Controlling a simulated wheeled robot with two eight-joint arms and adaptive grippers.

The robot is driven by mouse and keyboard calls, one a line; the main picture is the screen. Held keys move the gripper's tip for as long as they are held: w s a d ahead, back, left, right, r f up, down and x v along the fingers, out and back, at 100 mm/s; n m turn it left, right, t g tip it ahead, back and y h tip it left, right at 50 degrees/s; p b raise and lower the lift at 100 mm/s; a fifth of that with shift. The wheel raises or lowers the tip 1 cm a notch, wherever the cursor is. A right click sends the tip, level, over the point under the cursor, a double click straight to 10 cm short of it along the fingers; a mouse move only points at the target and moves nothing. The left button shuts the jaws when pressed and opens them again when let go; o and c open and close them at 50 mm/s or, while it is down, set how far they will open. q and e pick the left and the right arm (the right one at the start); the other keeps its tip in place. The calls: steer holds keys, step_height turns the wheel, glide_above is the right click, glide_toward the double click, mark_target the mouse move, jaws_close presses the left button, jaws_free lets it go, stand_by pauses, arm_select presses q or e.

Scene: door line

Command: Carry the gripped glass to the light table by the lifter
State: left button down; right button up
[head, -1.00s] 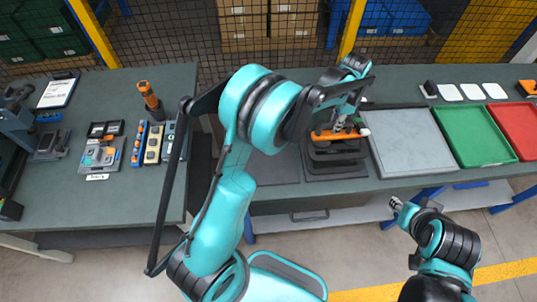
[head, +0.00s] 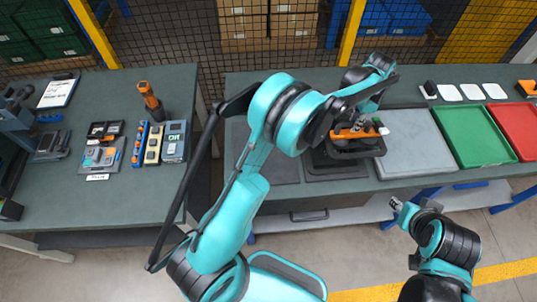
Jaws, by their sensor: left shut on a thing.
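The lifter (head: 352,134) has an orange bar with a white and red end and sits over a dark rounded piece (head: 368,150). This dark piece may be the glass or part of the lifter; I cannot tell which. My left gripper (head: 362,124) is shut on the lifter, partly hidden by its own arm. The dark piece overlaps the left edge of the light table (head: 418,145), a pale grey panel, in the picture. I cannot tell its height above the surface. My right gripper (head: 396,204) is low in front of the bench, away from the lifter; its fingers are too small to read.
A black pad (head: 328,168) lies left of the light table. A green tray (head: 473,135) and a red tray (head: 518,124) stand to its right, with several white cards behind. The left bench holds a standing orange and black tool (head: 151,100) and several small parts. A gap separates the benches.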

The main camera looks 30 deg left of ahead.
mark_target(378, 124)
arm_select(q)
steer(key=w+d, duration=0.1)
steer(key=d, duration=0.1)
steer(key=w+d, duration=0.2)
steer(key=d, duration=0.1)
steer(key=w+d+p, duration=0.1)
steer(key=d, duration=0.1)
steer(key=shift+w+d, duration=0.2)
steer(key=shift+w, duration=0.2)
arm_select(e)
steer(key=shift+r, duration=0.6)
